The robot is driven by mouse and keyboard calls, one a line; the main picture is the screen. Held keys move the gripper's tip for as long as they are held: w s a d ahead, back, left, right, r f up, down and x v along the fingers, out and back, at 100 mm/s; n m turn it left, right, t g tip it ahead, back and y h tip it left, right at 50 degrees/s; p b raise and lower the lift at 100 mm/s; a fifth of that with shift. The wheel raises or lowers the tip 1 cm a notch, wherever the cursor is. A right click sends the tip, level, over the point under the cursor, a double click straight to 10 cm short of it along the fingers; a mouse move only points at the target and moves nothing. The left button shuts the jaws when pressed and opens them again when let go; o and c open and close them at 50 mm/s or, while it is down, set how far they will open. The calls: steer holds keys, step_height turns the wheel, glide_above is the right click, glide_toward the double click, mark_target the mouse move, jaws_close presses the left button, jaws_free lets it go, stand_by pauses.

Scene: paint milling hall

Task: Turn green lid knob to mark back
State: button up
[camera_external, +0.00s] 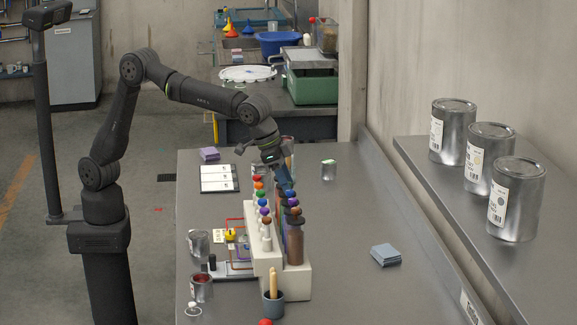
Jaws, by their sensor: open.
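Two rows of bottles with coloured round knobs stand in a pale stepped rack (296,282). In the left row a green knob (260,194) sits between orange and blue ones. I cannot tell which is the task's knob, and no mark can be made out at this size. My gripper (287,187) is open and points down over the far end of the right row. Its fingers are small and dark, and whether they touch a knob cannot be told.
Metal cans (199,243) and a board with coloured tubes (236,254) stand left of the rack. A cup with a wooden-handled tool (273,303) is in front. Large cans line the right shelf (436,165).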

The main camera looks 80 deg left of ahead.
steer(key=m+h, duration=0.1)
steer(key=m, duration=0.2)
steer(key=m+g+h, duration=0.1)
steer(key=m, duration=0.2)
steer(key=shift+w+a+m, duration=0.15)
steer(key=shift+a+m, duration=0.05)
steer(key=shift+m, duration=0.1)
steer(key=m+g, duration=0.1)
steer(key=m, duration=0.2)
steer(key=m+g+h, duration=0.1)
steer(key=m, duration=0.2)
steer(key=shift+w+a, duration=0.1)
steer(key=v, duration=1.7)
steer(key=s+d+r+m+t+y, duration=0.2)
steer(key=s+d+m+t, duration=0.1)
steer(key=s, duration=0.2)
steer(key=x, duration=1)
steer(key=w+r+v, duration=0.1)
steer(key=w+v, duration=0.1)
steer(key=v, duration=1.2)
steer(key=s+a+r+n, duration=0.2)
steer(key=s+a+r, duration=0.1)
steer(key=s+a, duration=0.3)
steer(key=shift+s+a+r+n, duration=0.2)
steer(key=shift+s+r+n, duration=0.1)
steer(key=shift+s+r, duration=0.15)
steer(key=shift+f, duration=0.1)
